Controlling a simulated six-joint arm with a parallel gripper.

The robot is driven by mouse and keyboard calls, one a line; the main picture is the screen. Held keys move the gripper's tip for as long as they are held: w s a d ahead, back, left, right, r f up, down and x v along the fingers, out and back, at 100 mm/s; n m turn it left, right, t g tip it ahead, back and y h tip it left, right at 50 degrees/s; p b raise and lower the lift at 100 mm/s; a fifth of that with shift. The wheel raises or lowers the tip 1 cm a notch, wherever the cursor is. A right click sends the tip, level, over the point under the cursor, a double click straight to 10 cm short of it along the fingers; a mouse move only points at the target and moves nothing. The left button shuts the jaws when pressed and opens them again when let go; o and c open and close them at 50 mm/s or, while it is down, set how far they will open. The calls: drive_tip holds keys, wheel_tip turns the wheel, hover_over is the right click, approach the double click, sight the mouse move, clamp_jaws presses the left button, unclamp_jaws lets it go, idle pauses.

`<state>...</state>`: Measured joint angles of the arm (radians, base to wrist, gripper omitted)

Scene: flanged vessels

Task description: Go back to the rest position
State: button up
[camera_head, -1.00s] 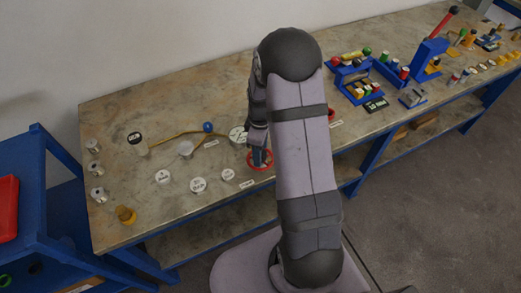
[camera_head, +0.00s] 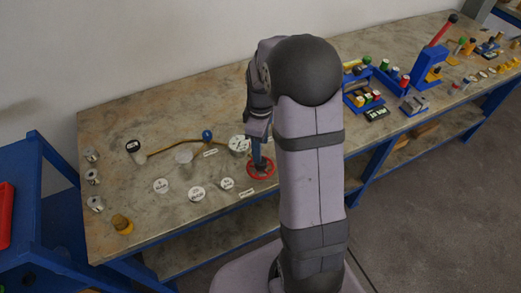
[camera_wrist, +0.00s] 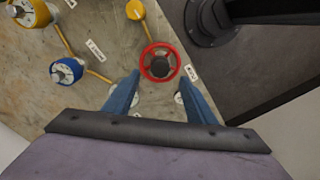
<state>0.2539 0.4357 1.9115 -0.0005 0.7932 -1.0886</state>
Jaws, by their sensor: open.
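My gripper (camera_wrist: 157,98) is open and empty in the wrist view, its two blue fingers apart. A red ring-shaped handwheel (camera_wrist: 159,62) lies beyond the fingertips, between them in the picture and not visibly touched. In the head view my gripper (camera_head: 260,160) hangs over the bench just above the red ring (camera_head: 261,169). My arm partly hides the bench behind it.
A blue press (camera_head: 428,65) stands at right.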

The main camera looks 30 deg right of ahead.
idle(0.5)
drive_tip(key=m, duration=0.3)
drive_tip(key=shift+w, duration=0.15)
drive_tip(key=shift+m, duration=0.9)
drive_tip(key=s+a+f+m+g, duration=0.1)
drive_tip(key=s+a+m, duration=0.1)
drive_tip(key=s+m, duration=0.35)
drive_tip(key=s+a+f+m+g, duration=0.1)
drive_tip(key=s+a+f+m, duration=0.1)
drive_tip(key=s, duration=0.6)
drive_tip(key=s+a+r+n+t, duration=0.2)
drive_tip(key=s+a+r, duration=0.1)
drive_tip(key=a+r, duration=0.2)
drive_tip(key=shift+s+a+r+n, duration=0.15)
drive_tip(key=shift+a+r+n, duration=0.2)
drive_tip(key=shift+a, duration=0.15)
